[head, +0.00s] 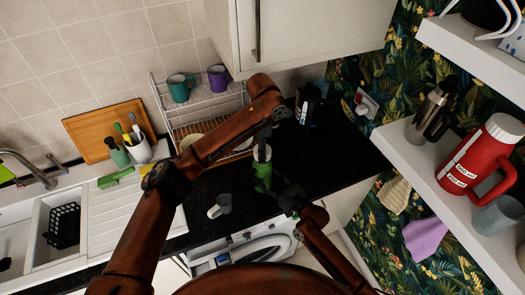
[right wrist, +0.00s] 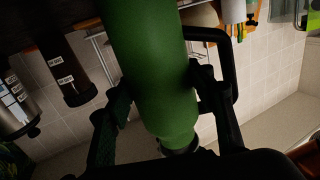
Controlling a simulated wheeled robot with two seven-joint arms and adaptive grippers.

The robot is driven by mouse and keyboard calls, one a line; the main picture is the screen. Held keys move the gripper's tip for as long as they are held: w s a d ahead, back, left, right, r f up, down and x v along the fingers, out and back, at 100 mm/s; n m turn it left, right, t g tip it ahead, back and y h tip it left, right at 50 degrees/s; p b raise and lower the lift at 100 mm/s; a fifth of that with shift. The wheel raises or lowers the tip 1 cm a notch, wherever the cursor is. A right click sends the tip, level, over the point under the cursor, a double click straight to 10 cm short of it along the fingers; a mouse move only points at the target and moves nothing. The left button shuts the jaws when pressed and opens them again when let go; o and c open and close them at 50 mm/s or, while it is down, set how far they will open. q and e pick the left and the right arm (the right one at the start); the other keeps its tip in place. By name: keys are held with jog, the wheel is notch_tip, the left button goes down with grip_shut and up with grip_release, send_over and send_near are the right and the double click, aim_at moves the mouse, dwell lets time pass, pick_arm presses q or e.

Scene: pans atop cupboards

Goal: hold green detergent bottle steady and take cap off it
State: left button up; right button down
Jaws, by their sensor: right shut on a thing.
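The green detergent bottle (head: 263,175) stands on the black worktop, with a pale top part (head: 262,153). My right gripper (head: 287,197) is at its side, its fingers shut around the bottle's body. In the right wrist view, the green bottle (right wrist: 155,70) lies between the two fingers and narrows towards the bottom of the picture, where a dark part meets its end. My left gripper (head: 264,138) is right over the bottle's top, pointing down; its fingers are small and dark, and I cannot tell whether they touch the cap.
A grey mug (head: 220,206) stands left of the bottle near the worktop's front. A dish rack (head: 205,105) with mugs stands behind, and a dark canister (head: 308,103) at the back right. A red flask (head: 482,157) stands on the right shelf. An upper cupboard (head: 310,30) hangs above.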

jog(key=shift+f, duration=0.1)
pick_arm(q)
jog(key=shift+r, duration=2)
pick_arm(e)
jog(key=c, duration=0.8)
grip_release()
